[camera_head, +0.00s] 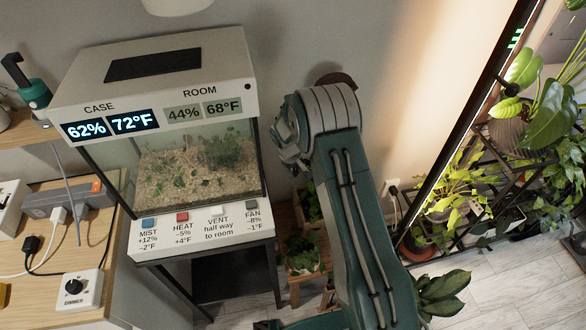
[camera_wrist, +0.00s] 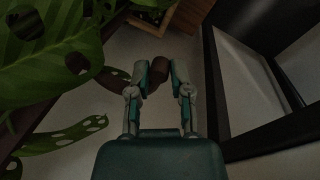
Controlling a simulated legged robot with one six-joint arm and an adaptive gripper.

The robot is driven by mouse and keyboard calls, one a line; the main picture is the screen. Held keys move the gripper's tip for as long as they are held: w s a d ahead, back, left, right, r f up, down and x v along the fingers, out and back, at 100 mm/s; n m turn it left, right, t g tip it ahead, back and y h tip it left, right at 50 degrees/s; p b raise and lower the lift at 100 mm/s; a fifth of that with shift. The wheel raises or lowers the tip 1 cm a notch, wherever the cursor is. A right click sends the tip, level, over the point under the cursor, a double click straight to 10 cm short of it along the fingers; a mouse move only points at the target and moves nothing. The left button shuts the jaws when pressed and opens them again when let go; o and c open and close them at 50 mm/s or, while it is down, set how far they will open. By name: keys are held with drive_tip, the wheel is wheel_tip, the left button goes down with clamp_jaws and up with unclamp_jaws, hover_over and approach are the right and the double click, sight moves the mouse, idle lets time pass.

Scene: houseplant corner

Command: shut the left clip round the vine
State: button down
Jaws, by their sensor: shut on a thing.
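In the wrist view my gripper (camera_wrist: 159,76) has its two fingertips apart, one on each side of a dark brown rounded piece (camera_wrist: 160,64). It is shut on this piece. I cannot tell whether the piece is part of the clip or of the vine's stem or support. No clip can be made out clearly in either view. Large green leaves with holes (camera_wrist: 50,45) hang at the upper left, close to the left finger.
A glass case (camera_head: 200,165) with a white lid and labelled buttons stands left of my arm. A wooden desk (camera_head: 75,255) with a power strip is at far left. Potted plants (camera_head: 535,100) crowd the right. A dark frame (camera_wrist: 215,85) runs right of my gripper.

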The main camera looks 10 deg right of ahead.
drive_tip(key=s+d+n+t+y, duration=0.1)
drive_tip(key=s+d+n, duration=0.4)
drive_tip(key=n, duration=1.1)
drive_tip(key=shift+d+y, duration=0.8)
drive_tip(key=shift+d, duration=0.4)
drive_tip(key=shift+f, duration=0.1)
drive_tip(key=c, duration=0.5)
unclamp_jaws()
drive_tip(key=shift+w, duration=0.1)
drive_tip(key=shift+c, duration=0.2)
wheel_tip(320, 180, up, 12)
drive_tip(key=s, duration=0.2)
drive_tip(key=shift+d, duration=0.3)
